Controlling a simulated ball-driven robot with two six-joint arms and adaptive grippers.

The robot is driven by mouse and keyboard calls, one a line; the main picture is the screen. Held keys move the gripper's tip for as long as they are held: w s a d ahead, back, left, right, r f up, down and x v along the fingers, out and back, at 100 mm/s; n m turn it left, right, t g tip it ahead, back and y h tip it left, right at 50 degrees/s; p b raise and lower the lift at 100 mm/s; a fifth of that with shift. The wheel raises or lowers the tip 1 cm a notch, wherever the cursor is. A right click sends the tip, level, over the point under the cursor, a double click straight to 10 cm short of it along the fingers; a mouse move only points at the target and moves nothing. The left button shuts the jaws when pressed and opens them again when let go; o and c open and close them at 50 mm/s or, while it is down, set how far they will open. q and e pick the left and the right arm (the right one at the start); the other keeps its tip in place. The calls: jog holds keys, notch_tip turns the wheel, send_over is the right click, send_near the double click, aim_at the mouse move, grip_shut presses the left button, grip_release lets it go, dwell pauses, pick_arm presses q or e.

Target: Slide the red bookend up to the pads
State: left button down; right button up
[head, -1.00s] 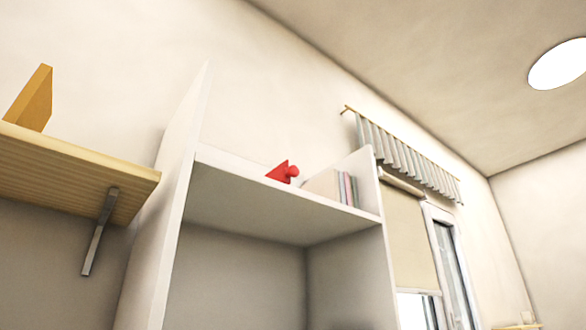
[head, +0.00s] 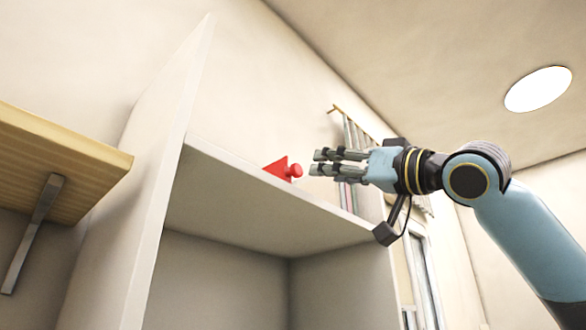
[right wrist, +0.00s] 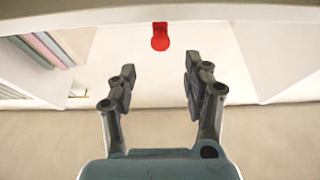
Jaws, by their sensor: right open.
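The red bookend (head: 276,170), a wedge with a round knob, stands on the top of the white shelf unit (head: 235,178). Its red knob (right wrist: 160,38) shows in the right wrist view, centred beyond the fingertips. The pads (head: 347,197), thin pink, grey and green upright slabs, stand further right on the shelf, partly hidden by my right gripper. They also show in the right wrist view (right wrist: 42,48), at upper left. My right gripper (head: 314,162) is open and empty, its fingertips just right of the knob and apparently apart from it. My left gripper is out of view.
A tall white side panel (head: 160,160) rises left of the bookend. A wooden wall shelf (head: 60,160) on a metal bracket is at far left. Between the bookend and the pads the shelf top looks clear.

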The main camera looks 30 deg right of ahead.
aim_at(299, 170)
jog(key=p+x, duration=0.2)
jog(key=x, duration=0.2)
jog(key=shift+w+a+r+p, duration=0.15)
jog(key=shift+p, duration=0.2)
jog(key=p+x, duration=0.2)
jog(key=x, duration=0.1)
jog(key=shift+w, duration=0.3)
jog(key=shift+w+a+r, duration=0.2)
jog(key=shift+w+a, duration=0.1)
jog(key=shift+w, duration=0.45)
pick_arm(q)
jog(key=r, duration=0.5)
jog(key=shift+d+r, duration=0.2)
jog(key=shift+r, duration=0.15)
pick_arm(e)
grip_shut()
